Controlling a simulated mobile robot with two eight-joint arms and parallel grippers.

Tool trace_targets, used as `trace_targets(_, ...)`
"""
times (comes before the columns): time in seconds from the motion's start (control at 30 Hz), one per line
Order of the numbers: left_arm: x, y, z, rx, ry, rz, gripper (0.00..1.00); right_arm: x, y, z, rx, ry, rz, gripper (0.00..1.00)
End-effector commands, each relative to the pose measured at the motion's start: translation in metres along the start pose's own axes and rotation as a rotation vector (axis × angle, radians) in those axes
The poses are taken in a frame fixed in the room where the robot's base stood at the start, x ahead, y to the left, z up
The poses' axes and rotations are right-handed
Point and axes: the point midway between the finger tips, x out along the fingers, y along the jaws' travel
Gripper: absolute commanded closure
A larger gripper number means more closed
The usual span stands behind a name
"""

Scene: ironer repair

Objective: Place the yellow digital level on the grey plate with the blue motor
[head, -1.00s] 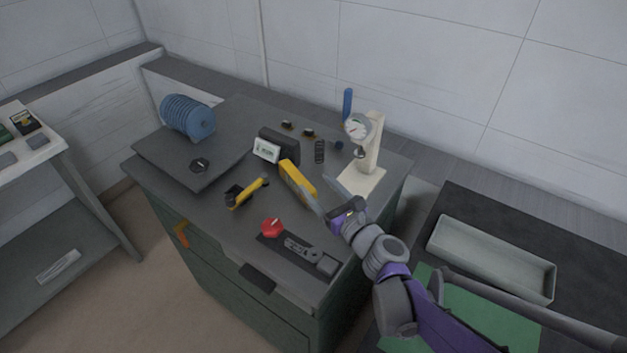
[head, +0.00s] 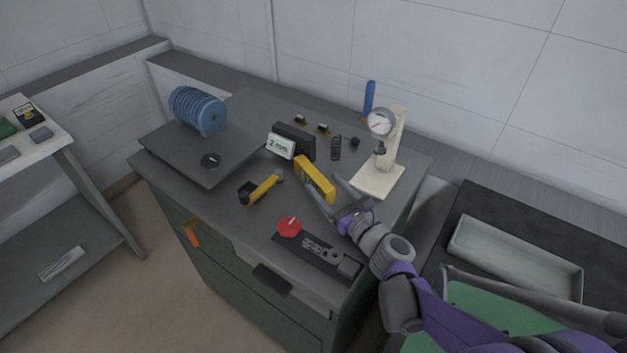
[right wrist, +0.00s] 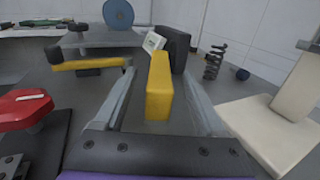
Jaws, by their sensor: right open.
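The yellow digital level (head: 315,180) lies on the grey workbench top, right of the middle. In the right wrist view the level (right wrist: 159,88) stands between the two fingers of my right gripper (right wrist: 160,95), with a gap on each side. My right gripper (head: 335,193) is open around the near end of the level. My left gripper is not in view.
A black-and-white display block (head: 293,142) stands just behind the level. A yellow-black tool (head: 261,187) lies left of it. A red knob (head: 289,226) and dark strip lie in front. A dial gauge stand (head: 381,165) stands close on the right.

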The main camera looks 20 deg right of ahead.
Motion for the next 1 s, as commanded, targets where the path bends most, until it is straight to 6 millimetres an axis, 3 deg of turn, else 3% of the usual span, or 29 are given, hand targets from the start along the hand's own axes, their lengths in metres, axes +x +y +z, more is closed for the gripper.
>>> trace_targets(0.3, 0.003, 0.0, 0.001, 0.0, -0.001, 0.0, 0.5, 0.05, 0.0, 0.0, -0.001, 0.001, 0.002, 0.28)
trace_targets(0.67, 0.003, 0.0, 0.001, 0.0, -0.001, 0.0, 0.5, 0.059, 0.0, 0.0, 0.0, 0.001, -0.001, 0.28)
trace_targets(1.0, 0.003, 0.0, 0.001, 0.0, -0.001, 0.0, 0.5, 0.059, 0.0, 0.0, -0.001, 0.001, -0.001, 0.89)
